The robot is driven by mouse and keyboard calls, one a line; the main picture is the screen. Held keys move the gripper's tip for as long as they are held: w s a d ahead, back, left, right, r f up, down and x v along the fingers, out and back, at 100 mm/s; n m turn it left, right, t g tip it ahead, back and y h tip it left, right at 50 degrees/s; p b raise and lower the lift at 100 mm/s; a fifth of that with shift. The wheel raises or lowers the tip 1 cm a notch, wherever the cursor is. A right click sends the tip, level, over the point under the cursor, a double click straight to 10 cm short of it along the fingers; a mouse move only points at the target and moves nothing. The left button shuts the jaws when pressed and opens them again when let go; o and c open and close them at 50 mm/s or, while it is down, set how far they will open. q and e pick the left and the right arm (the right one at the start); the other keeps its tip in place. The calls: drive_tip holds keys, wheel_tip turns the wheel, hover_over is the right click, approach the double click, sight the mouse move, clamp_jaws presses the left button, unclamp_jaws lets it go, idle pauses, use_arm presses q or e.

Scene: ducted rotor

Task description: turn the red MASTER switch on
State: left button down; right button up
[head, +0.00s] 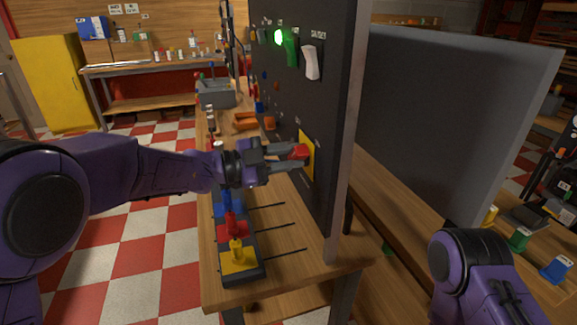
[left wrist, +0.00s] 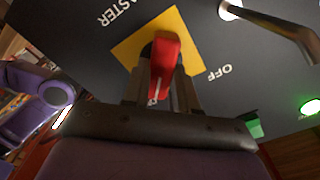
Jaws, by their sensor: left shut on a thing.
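The red MASTER switch (head: 300,151) sits on a yellow plate (head: 309,141) low on the dark upright panel (head: 292,95). My left gripper (head: 290,154) reaches it from the left and is shut on its red handle. In the left wrist view the red handle (left wrist: 163,62) stands between the two fingers (left wrist: 160,95), over the yellow plate (left wrist: 128,48). The words MASTER and OFF show beside the plate, turned in the picture. The fingers hide part of the plate, and no ON mark is visible. My right arm shows at the lower right, its gripper out of view.
Above the switch, the panel has a lit green light (head: 279,38), a green switch (head: 291,50) and a white switch (head: 311,62). A metal bar (left wrist: 280,28) juts from the panel near the gripper. A tray with coloured pieces (head: 238,262) lies on the bench below my left arm.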

use_arm(q)
drive_tip(key=shift+m, duration=0.3)
drive_tip(key=c, duration=0.9)
unclamp_jaws()
drive_tip(key=b+v, duration=0.2)
drive_tip(key=v, duration=0.8)
drive_tip(key=shift+s+a+r+b, duration=0.1)
drive_tip(key=shift+a+b, duration=0.2)
